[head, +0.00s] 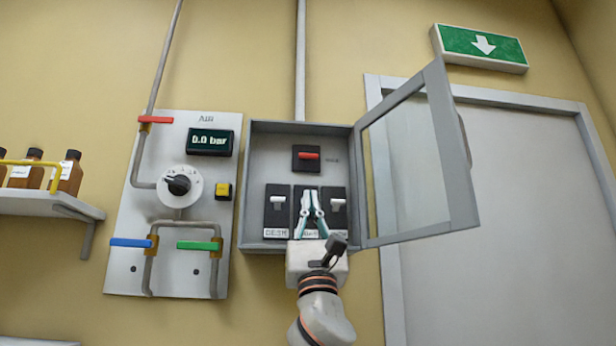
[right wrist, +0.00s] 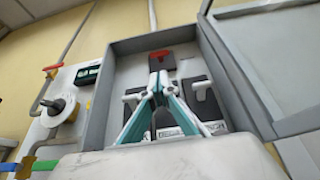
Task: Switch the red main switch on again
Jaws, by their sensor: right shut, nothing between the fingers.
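The red main switch (head: 308,156) is a red handle lying level on a black plate, at the top middle of the open grey switch box (head: 258,150). In the right wrist view the red switch (right wrist: 160,55) shows just above my fingertips. My right gripper (head: 310,192) is shut and empty in front of the lower part of the box, below the red switch; its fingertips also show in the right wrist view (right wrist: 157,78). It covers most of the middle lower switch. White-levered switches stand left (head: 278,200) and right (head: 338,203) of it. My left gripper is not in view.
The glazed box door (head: 462,150) stands open to the right, close to my right arm's side. On the left, a panel (head: 120,270) carries pipes, coloured valve handles, a knob and a display reading 0.0 bar (head: 210,142). A shelf (head: 30,205) holds brown bottles.

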